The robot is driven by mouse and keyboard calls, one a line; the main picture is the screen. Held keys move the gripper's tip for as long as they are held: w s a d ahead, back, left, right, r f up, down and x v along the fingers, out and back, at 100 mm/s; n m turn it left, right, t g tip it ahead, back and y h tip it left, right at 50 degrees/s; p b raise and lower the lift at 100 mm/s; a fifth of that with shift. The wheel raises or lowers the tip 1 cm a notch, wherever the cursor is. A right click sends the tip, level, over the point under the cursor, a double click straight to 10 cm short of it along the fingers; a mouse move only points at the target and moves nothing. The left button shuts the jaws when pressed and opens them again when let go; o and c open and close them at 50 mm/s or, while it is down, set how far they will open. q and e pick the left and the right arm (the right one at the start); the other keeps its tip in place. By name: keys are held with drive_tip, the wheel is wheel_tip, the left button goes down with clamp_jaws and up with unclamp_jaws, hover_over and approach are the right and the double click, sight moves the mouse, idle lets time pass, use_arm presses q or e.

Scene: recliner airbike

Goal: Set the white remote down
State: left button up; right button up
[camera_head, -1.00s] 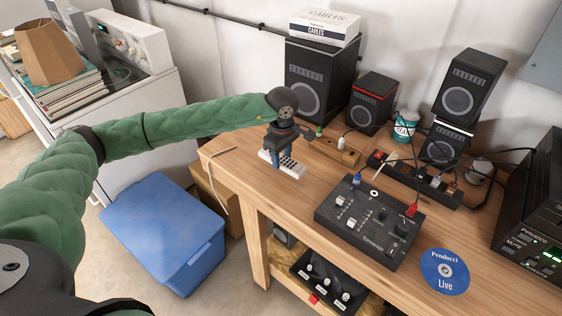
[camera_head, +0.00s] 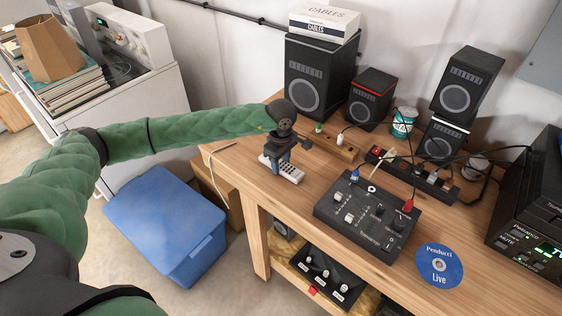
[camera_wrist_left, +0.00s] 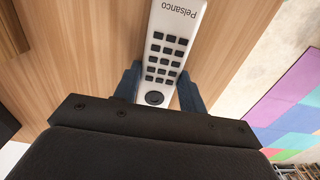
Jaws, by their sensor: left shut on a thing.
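The white remote (camera_head: 291,174) has dark buttons and is at the left end of the wooden workbench (camera_head: 262,200). It also shows in the left wrist view (camera_wrist_left: 170,50), with "Pelsanco" printed on it. My left gripper (camera_head: 274,163) is shut on the remote, with a blue finger on each side of it. The remote is at or very near the bench top; I cannot tell whether it touches. The gripper hides part of the remote. My right gripper is not in view.
A black mixer (camera_head: 367,214) stands to the right of the remote. A blue disc (camera_head: 438,267) lies at the right. A blue bin (camera_head: 165,222) is on the floor at left. Bare wood lies around the remote.

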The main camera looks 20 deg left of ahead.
sight(281, 164)
use_arm(q)
drive_tip(key=o, duration=1)
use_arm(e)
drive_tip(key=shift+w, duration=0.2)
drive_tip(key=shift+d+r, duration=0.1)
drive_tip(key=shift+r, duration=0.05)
use_arm(q)
drive_tip(key=shift+r, duration=0.3)
drive_tip(key=shift+r+b, duration=0.3)
drive_tip(key=shift+b, duration=0.05)
wheel_tip(281, 164, up, 3)
drive_tip(key=shift+f+b, duration=0.2)
drive_tip(key=shift+b, duration=0.55)
wheel_tip(281, 164, up, 8)
drive_tip(key=b, duration=0.3)
drive_tip(key=shift+r+b, duration=0.15)
drive_tip(key=shift+b, duration=0.15)
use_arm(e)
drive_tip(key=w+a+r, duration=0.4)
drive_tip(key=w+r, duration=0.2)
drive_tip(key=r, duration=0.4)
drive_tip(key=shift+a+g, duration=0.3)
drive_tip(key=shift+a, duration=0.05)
